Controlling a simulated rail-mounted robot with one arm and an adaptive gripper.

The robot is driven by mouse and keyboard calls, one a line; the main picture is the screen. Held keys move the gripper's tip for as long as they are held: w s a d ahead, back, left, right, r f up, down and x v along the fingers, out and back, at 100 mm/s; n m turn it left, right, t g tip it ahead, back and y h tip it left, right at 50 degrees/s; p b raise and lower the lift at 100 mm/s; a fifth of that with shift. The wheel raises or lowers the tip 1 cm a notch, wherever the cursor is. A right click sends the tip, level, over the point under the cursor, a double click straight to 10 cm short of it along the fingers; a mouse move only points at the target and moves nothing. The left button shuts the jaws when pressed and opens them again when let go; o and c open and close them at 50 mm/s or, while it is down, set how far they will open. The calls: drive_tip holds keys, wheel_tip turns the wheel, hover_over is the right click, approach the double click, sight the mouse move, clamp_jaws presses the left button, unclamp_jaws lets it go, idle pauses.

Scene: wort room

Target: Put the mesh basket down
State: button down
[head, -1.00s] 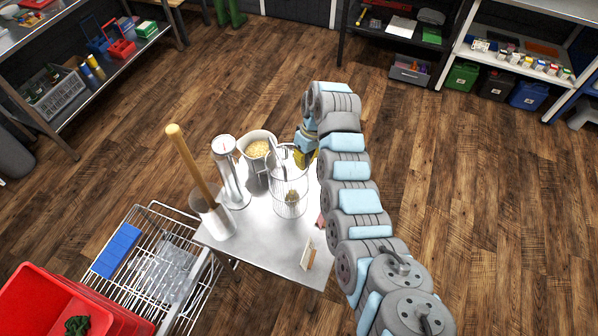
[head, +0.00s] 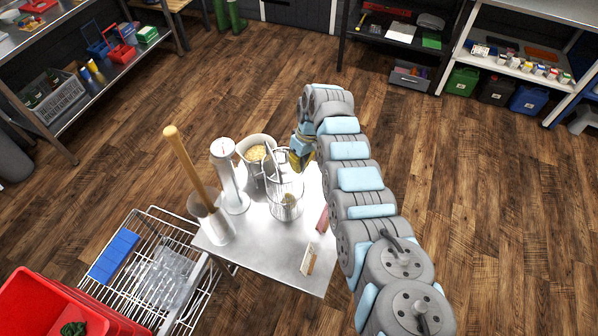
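The mesh basket (head: 287,187), an open cylinder of thin wire, is over the small steel table (head: 258,232), right of the pot. Something small and brownish shows low inside it. It looks roughly upright; whether its base touches the tabletop is not clear. My gripper (head: 300,160) is at the basket's upper right rim, with its yellowish fingers low beside the wire. The fingers are small and partly overlapped by the wire, so I cannot see whether they are closed on the rim.
A pot of pale grain (head: 257,154), a tall metal cylinder (head: 229,177) and a container with a wooden-handled tool (head: 214,224) crowd the table's left and back. A small upright card (head: 308,259) and a pinkish item (head: 322,219) are at the right. The front middle is bare.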

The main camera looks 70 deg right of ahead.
drive_tip(key=shift+f, duration=0.1)
drive_tip(key=shift+d+b+x, duration=0.15)
drive_tip(key=shift+b+x, duration=0.15)
drive_tip(key=shift+x, duration=0.45)
drive_tip(key=shift+d+b+x, duration=0.2)
drive_tip(key=shift+b+x, duration=0.05)
drive_tip(key=shift+x, duration=0.45)
drive_tip(key=shift+f, duration=0.2)
drive_tip(key=c, duration=1.2)
unclamp_jaws()
drive_tip(key=shift+s, duration=0.1)
drive_tip(key=shift+c, duration=0.2)
drive_tip(key=shift+r, duration=0.1)
drive_tip(key=v, duration=1.2)
drive_tip(key=shift+b, duration=0.35)
